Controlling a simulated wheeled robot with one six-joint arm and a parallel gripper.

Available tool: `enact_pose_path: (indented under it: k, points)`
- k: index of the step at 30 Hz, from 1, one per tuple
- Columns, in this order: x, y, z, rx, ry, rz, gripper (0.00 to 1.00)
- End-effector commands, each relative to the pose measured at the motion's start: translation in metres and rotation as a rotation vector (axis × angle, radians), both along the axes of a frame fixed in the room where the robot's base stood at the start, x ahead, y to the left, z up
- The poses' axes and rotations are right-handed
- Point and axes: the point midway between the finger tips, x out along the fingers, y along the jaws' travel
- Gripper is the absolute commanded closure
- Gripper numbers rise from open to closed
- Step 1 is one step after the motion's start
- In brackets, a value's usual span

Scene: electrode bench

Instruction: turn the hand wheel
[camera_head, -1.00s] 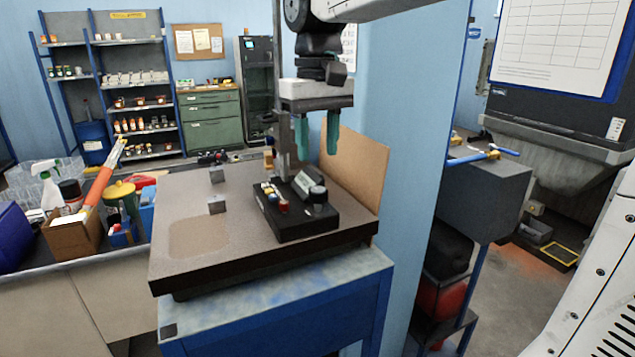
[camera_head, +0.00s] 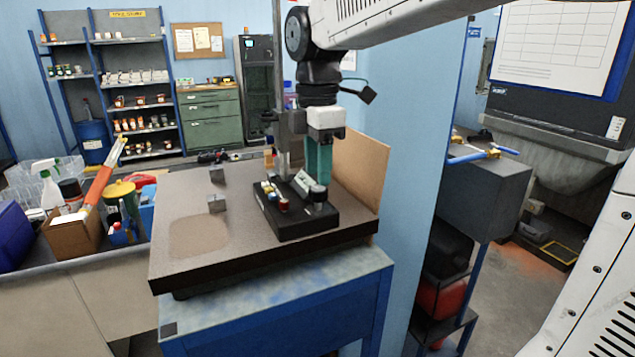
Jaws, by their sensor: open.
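A dark round knob with a paler top (camera_head: 318,194), which looks like the hand wheel, stands at the right front of a black instrument base (camera_head: 305,226). The base sits on a dark slab (camera_head: 190,262) on a blue bench. My gripper (camera_head: 319,176) hangs straight down with teal fingers, close above or just behind the knob. Its fingers line up in this view, so the gap between them is hidden. It is open, with nothing seen in it. I cannot tell whether it touches the knob.
A grey upright column (camera_head: 283,135) rises just left of my gripper. A brown board (camera_head: 362,165) stands behind at right.

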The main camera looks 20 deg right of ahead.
Motion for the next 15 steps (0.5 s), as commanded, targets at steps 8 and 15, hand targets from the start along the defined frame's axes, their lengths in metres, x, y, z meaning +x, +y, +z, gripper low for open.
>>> enact_pose_path:
  k: [8,15]
  points:
    - [-0.001,0.000,-0.033,0.000,0.002,-0.001,0.59]
    - [-0.001,0.000,-0.037,0.000,0.000,-0.001,0.59]
